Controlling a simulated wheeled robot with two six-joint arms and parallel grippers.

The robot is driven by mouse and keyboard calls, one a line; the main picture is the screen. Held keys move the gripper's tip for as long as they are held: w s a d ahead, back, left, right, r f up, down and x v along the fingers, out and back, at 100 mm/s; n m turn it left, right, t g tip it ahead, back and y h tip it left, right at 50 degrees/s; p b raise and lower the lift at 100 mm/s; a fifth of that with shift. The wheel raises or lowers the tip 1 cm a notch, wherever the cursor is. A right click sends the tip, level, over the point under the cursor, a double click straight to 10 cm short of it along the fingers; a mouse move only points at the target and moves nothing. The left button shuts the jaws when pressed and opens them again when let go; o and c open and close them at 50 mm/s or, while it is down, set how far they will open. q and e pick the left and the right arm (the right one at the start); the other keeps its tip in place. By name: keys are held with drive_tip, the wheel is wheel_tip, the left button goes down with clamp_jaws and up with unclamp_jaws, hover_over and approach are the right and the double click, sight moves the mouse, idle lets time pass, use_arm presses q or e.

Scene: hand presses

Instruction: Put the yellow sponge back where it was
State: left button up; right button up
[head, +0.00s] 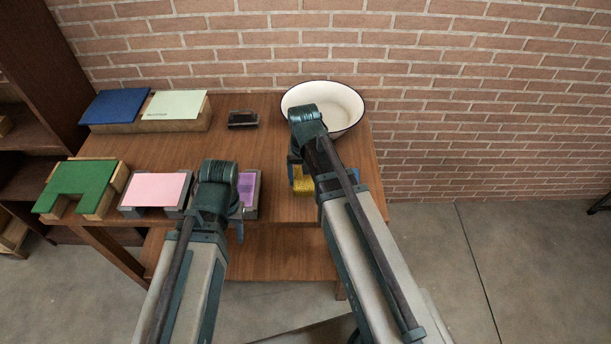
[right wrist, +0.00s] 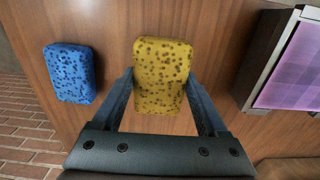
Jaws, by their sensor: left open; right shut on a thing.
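The yellow sponge (head: 303,184) is at the right part of the wooden table, partly hidden by my right arm in the head view. In the right wrist view the yellow sponge (right wrist: 162,75) sits between the two fingers of my right gripper (right wrist: 160,88), which is shut on it. I cannot tell whether the sponge touches the table or is just above it. My left gripper (head: 238,212) is open and empty, over the table's front edge by the purple-topped press.
A blue sponge (right wrist: 73,73) lies beside the yellow one. A purple-topped press (right wrist: 292,68) is on its other side. A white basin (head: 340,100) stands behind. Presses with pink (head: 155,189) and green (head: 78,186) tops are at left. A small dark pad (head: 243,119) lies at the back.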

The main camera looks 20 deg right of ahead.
sight(303, 178)
drive_tip(key=shift+w, duration=0.35)
drive_tip(key=w, duration=0.2)
drive_tip(key=shift+w+d+f, duration=0.15)
drive_tip(key=shift+w, duration=0.15)
drive_tip(key=f+b, duration=0.3)
drive_tip(key=shift+s+f+b, duration=0.25)
drive_tip(key=shift+s+b, duration=0.05)
drive_tip(key=shift+b, duration=0.05)
drive_tip(key=shift+f, duration=0.2)
drive_tip(key=o, duration=1.1)
drive_tip(key=shift+r, duration=0.1)
drive_tip(key=shift+r, duration=0.15)
